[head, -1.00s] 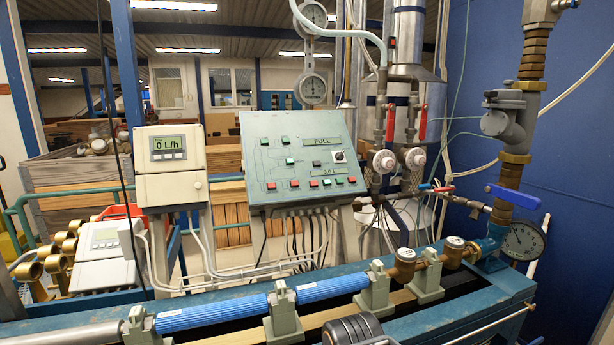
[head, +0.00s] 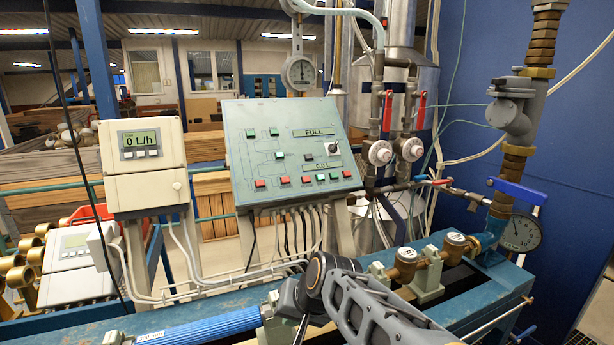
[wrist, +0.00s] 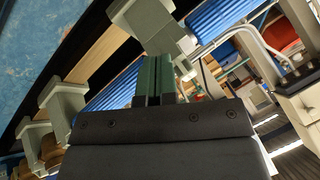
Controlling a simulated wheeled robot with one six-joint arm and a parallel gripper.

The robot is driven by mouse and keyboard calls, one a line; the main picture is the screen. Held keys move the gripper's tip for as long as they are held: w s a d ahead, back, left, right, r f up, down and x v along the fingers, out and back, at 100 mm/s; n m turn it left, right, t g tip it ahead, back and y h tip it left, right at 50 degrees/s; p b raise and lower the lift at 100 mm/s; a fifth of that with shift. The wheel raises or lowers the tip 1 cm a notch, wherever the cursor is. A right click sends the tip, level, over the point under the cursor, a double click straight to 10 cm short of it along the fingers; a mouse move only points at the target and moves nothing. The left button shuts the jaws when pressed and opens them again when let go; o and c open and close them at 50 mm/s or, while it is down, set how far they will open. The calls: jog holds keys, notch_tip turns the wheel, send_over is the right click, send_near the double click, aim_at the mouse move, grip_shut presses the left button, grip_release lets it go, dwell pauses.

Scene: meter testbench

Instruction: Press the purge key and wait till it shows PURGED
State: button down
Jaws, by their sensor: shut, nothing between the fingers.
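The grey control panel (head: 285,150) stands tilted behind the pipe bench. It carries several green and red keys, a dark knob (head: 333,148), an upper display reading FULL (head: 313,132) and a lower display (head: 328,165) that looks like 0.0 L. Key labels are too small to read, so I cannot tell which is the purge key. No display shows PURGED. In the wrist view my gripper (wrist: 153,72) is shut and empty, with dark green fingers side by side. In the head view my arm is low in front of the panel, apart from the keys; its fingertips are not clear.
A white meter box (head: 143,163) reading 0 L/h stands left of the panel. Cables hang below the panel. A blue pipe (head: 200,328) in grey clamps runs along the bench. Valves with red levers (head: 388,112) and a round gauge (head: 521,232) are at right.

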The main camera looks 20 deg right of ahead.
aim_at(306, 179)
jog(key=w+d+r+m+t+y+p, duration=0.25)
jog(key=w+r+m+t, duration=0.25)
jog(key=w+r+m, duration=0.5)
jog(key=w+d+r+m+t+h+p, duration=0.1)
jog(key=w+d+r+m+t+h, duration=0.3)
jog(key=w+d+r+m, duration=0.5)
jog(key=shift+w+d+r+m+t+p, duration=0.4)
jog(key=shift+w+d+r+t, duration=1.1)
jog(key=shift+r, duration=1.3)
jog(key=shift+s+d+g, duration=0.2)
jog(key=shift+s+g, duration=0.05)
jog(key=shift+g, duration=0.05)
jog(key=shift+w+f+b, duration=0.9)
jog(key=shift+w+f, duration=0.6)
jog(key=shift+w, duration=0.15)
jog(key=shift+w+f+b, duration=0.85)
jog(key=shift+w+f, duration=0.6)
jog(key=shift+w, duration=0.15)
jog(key=shift+w+f+b, duration=0.3)
jog(key=shift+w+b, duration=0.05)
